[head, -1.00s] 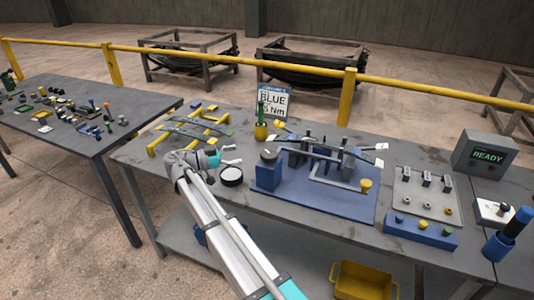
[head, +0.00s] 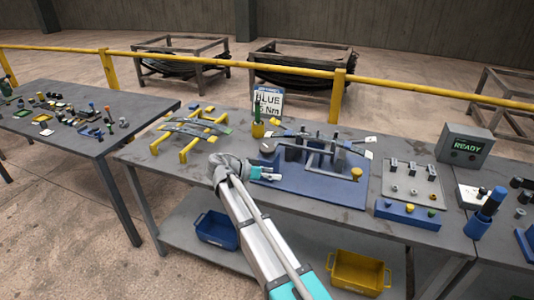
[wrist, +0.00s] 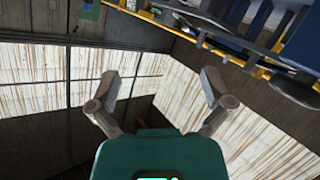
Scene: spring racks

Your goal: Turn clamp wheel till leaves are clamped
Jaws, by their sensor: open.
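The blue fixture (head: 305,187) stands on the middle bench, with dark upright posts. Long grey leaves (head: 310,144) lie across the posts; whether they are clamped tight is too small to tell. A yellow knob (head: 356,173) stands at the fixture's right front. A grey round top (head: 267,147) sits at its left end, partly hidden. I cannot tell which is the clamp wheel. My gripper (head: 275,175) is at the fixture's left front, apart from the yellow knob. In the wrist view its two fingers (wrist: 167,92) are spread with nothing between them.
A yellow stand (head: 186,140) with more leaves is at left. A sign (head: 267,101) and a yellow cup (head: 258,130) stand behind. A parts plate (head: 412,183), a blue block (head: 408,214) and a READY box (head: 466,146) are at right. Blue (head: 217,229) and yellow (head: 358,272) bins sit below.

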